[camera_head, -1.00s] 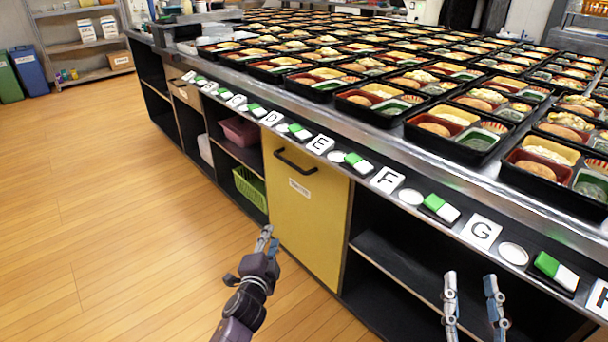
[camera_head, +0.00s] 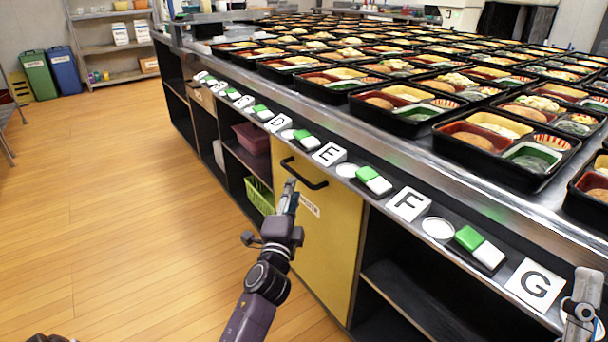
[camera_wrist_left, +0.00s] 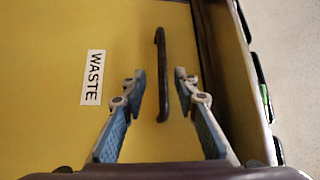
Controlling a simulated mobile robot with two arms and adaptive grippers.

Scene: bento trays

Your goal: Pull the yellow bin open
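The yellow bin (camera_head: 330,238) is a yellow front panel set flush under the counter, below the E and F signs. It has a black bar handle (camera_head: 304,173) near its top and a white label, which reads WASTE in the left wrist view (camera_wrist_left: 92,78). My left gripper (camera_head: 288,190) is in front of the panel, near the handle. In the left wrist view it is open (camera_wrist_left: 160,78), with one finger on each side of the handle (camera_wrist_left: 161,75). I cannot tell whether it touches the handle. My right gripper (camera_head: 583,300) shows only partly at the lower right edge.
The counter (camera_head: 420,175) above carries many filled bento trays (camera_head: 505,145) and a row of letter signs and green-white blocks. A green basket (camera_head: 259,195) sits in the shelf left of the bin. The wooden floor (camera_head: 130,230) at the left is open.

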